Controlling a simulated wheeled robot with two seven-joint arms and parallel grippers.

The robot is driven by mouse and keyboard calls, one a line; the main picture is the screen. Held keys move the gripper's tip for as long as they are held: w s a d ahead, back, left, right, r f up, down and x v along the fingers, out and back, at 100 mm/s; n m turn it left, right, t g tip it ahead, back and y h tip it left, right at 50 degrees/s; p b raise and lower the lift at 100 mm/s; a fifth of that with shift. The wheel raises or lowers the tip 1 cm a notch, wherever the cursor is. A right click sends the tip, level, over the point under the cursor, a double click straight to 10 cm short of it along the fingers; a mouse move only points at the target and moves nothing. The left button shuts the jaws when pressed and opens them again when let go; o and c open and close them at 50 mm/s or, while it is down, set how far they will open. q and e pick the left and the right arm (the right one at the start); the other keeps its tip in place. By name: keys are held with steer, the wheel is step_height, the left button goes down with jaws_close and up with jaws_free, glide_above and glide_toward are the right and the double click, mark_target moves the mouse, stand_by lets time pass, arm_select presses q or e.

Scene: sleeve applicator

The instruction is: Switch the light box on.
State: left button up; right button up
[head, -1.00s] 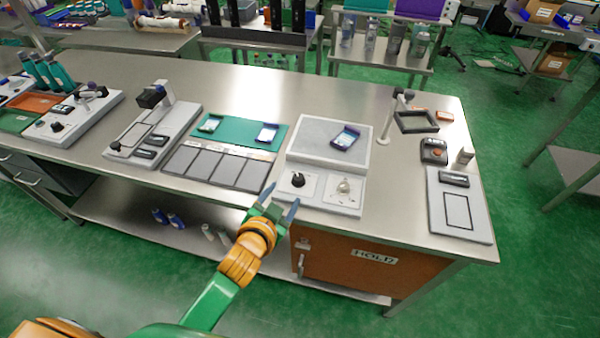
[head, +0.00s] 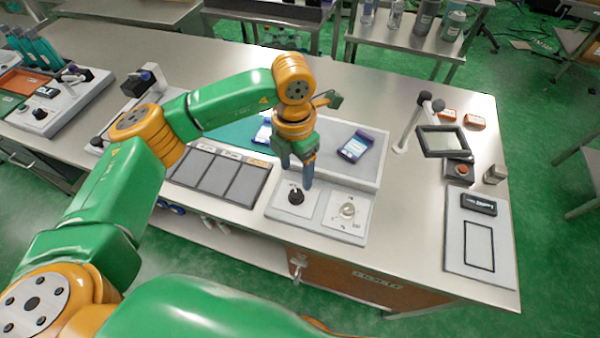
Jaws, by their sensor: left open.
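The light box (head: 371,165) is a pale grey slab near the middle of the table, with a dull, unlit-looking top. Its front ledge carries a black rotary knob (head: 296,197) on a white plate at left and a pale, clear-looking knob (head: 347,210) at right. A dark-cased phone (head: 356,146) lies on the top panel. My left gripper (head: 297,173) is open and points down just above and behind the black knob. Its fingers are empty, and I cannot tell whether they touch the knob. My left forearm hides the box's left rear. My right gripper is out of view.
A framed magnifier on a stand (head: 443,142) stands right of the box. A white board with a black outline (head: 480,247) lies at the front right. A tray of grey panels (head: 215,172) is on the left. Bare tabletop lies between box and board.

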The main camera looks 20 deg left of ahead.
mark_target(295, 194)
arm_select(q)
steer(key=shift+s+a+f+p, duration=0.1)
steer(key=shift+s+f+p, duration=0.55)
steer(key=shift+f, duration=0.4)
step_height(295, 194, down, 4)
steer(key=shift+r+p, duration=0.1)
steer(key=shift+p, duration=0.25)
steer(key=shift+w+f, duration=0.2)
steer(key=shift+f, duration=0.1)
steer(key=shift+s+r, duration=0.1)
steer(key=shift+s, duration=0.05)
steer(key=c, duration=0.4)
jaws_close()
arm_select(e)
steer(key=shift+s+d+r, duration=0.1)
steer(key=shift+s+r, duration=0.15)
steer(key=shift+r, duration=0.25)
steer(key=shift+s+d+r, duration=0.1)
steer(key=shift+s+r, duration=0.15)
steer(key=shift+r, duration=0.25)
